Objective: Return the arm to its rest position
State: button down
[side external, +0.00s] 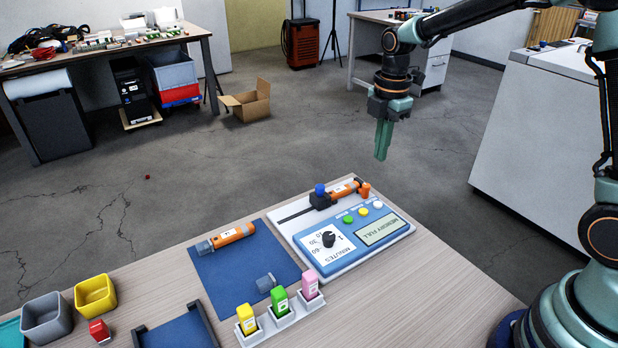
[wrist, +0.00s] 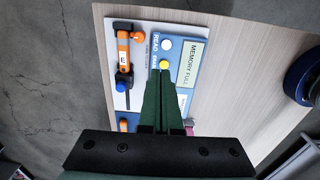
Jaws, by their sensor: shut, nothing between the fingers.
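My gripper (side external: 382,140) hangs in the air above and behind the far right corner of the table, fingers pointing down. In the wrist view its green fingers (wrist: 160,78) are together with nothing between them. Below it, apart from it, stands the white and blue device (side external: 350,250) with a dial, coloured buttons and a screen reading "MEMORY FULL". An orange sensor (side external: 345,191) lies in the device's slot at its back edge, and it also shows in the wrist view (wrist: 123,50).
A rack (side external: 283,322) holds yellow, green and pink blocks. Yellow (side external: 95,294) and grey (side external: 46,320) bins stand at left, with a red block (side external: 99,330). The table's right part is clear.

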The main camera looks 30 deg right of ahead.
jog(key=shift+r, duration=0.6)
jog(key=s+a+r+m+t, duration=0.1)
jog(key=s+r+m+t, duration=0.1)
jog(key=s+r+m, duration=0.2)
jog(key=s+a+r+m+t, duration=0.1)
jog(key=s+r+m+t, duration=0.2)
jog(key=s+m, duration=0.8)
jog(key=m, duration=0.3)
jog(key=shift+s+r, duration=0.15)
jog(key=shift+r, duration=0.25)
